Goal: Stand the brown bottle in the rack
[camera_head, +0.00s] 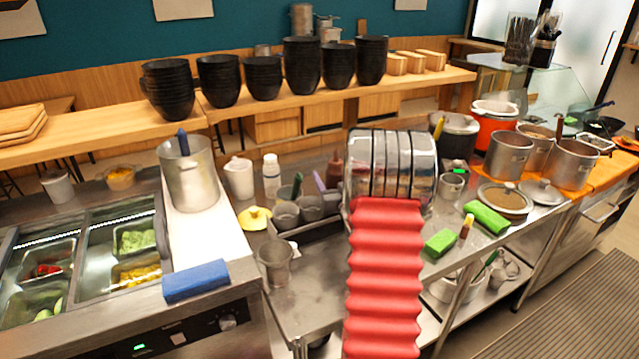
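A dark brown bottle with a narrow top (335,167) shows at the back of the steel counter, just left of the ribbed chrome block. It looks upright, but its lower part is hard to make out. A low metal rack (318,229) on the counter in front of it holds metal cups (285,215). I cannot tell whether this is the rack meant, or whether the bottle stands in it.
A white bottle (272,178) and a white jug (239,177) stand left of the brown bottle. A large steel pot (188,172) and a blue cloth (196,281) are further left. Green cloths (440,243) and pots (509,155) are at right. The red ribbed sleeve hides the middle foreground.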

